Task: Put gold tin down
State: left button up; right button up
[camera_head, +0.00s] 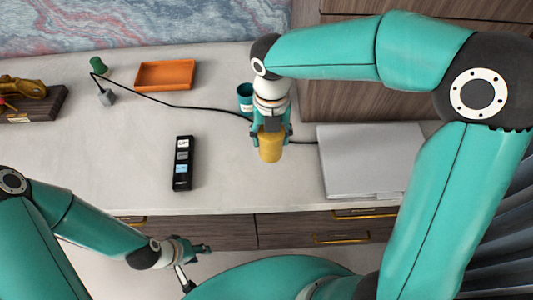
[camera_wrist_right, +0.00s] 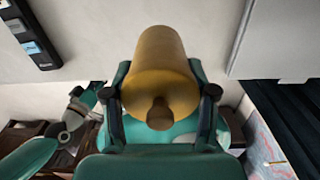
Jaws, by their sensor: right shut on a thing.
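The gold tin (camera_head: 270,148) is a yellow-gold cylinder, held over the middle of the desk in the head view. My right gripper (camera_head: 271,134) is shut on it, with fingers on both sides. In the right wrist view the tin (camera_wrist_right: 158,70) lies between the fingers of the gripper (camera_wrist_right: 160,95), its small knob end toward the camera. I cannot tell whether the tin touches the desk. My left gripper (camera_head: 195,249) is low at the left, in front of the desk edge and away from the tin; its fingers are too small to read.
A black device (camera_head: 182,163) lies left of the tin, and a grey flat panel (camera_head: 370,160) lies right. A teal cup (camera_head: 245,97) stands behind, by a black cable (camera_head: 190,107). An orange tray (camera_head: 165,75) is at the back left. Bare desk lies between device and tin.

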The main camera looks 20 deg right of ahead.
aim_at(270, 153)
notch_tip(270, 153, down, 7)
jog(key=shift+f, duration=0.2)
dwell(0.3)
jog(key=o, duration=1.2)
jog(key=shift+c, duration=0.2)
notch_tip(270, 153, up, 12)
jog(key=shift+r, duration=0.1)
